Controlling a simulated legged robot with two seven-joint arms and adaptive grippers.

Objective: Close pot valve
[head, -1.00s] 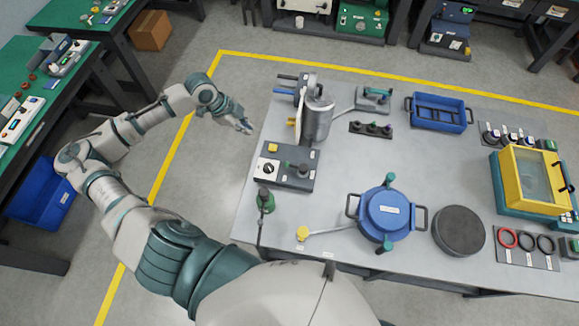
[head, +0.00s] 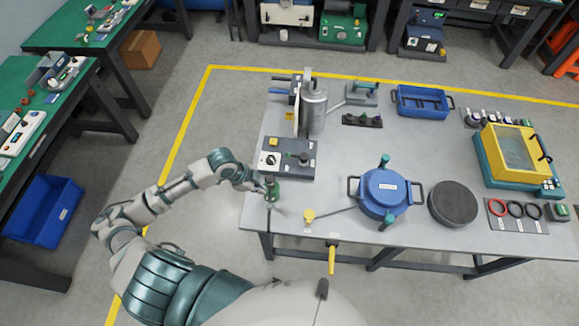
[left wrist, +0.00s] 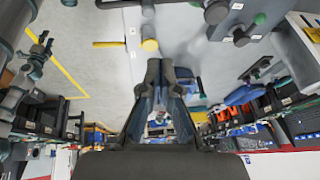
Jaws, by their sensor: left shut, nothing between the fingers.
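The blue pot (head: 384,192) sits on the grey table with its round lid on and two teal clamps at its rim. A thin rod runs left from it to a yellow knob (head: 309,215), which I take for the valve handle. My right gripper is not in view.
A control box (head: 288,158) and metal cylinder (head: 313,108) stand behind the gripper. A dark round disc (head: 453,203) lies right of the pot. A yellow lever (head: 332,258) hangs at the table's front edge. The table front between gripper and pot is mostly clear.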

